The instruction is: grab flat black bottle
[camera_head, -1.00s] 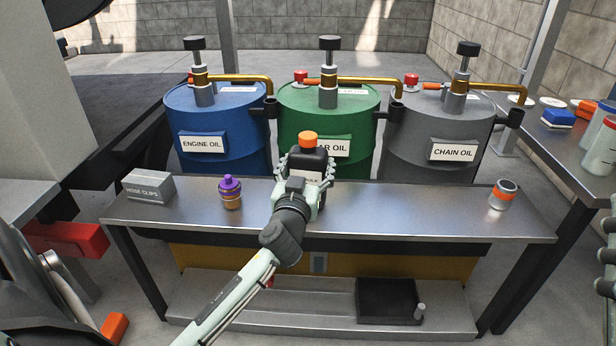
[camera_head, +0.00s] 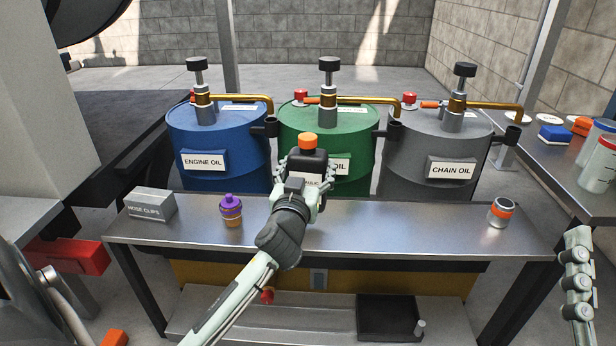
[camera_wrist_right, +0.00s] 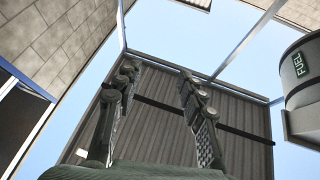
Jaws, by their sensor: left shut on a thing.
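The flat black bottle (camera_head: 306,160) with an orange cap stands upright at the middle of the metal bench, in front of the green drum. My left gripper (camera_head: 305,178) is shut on the bottle, with a finger on each side of it; the hand hides the bottle's lower part, so I cannot tell whether it touches the bench. My right gripper (camera_head: 577,280) shows at the right edge of the head view, off the bench's right end. In the right wrist view its fingers (camera_wrist_right: 155,105) are apart with nothing between them.
On the bench (camera_head: 400,225) stand a hose clips box (camera_head: 150,204), a purple-topped bottle (camera_head: 231,210) and an orange-banded can (camera_head: 501,212). Behind it are blue (camera_head: 222,170), green (camera_head: 355,125) and grey (camera_head: 440,130) drums with brass spouts. The bench right of centre is clear.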

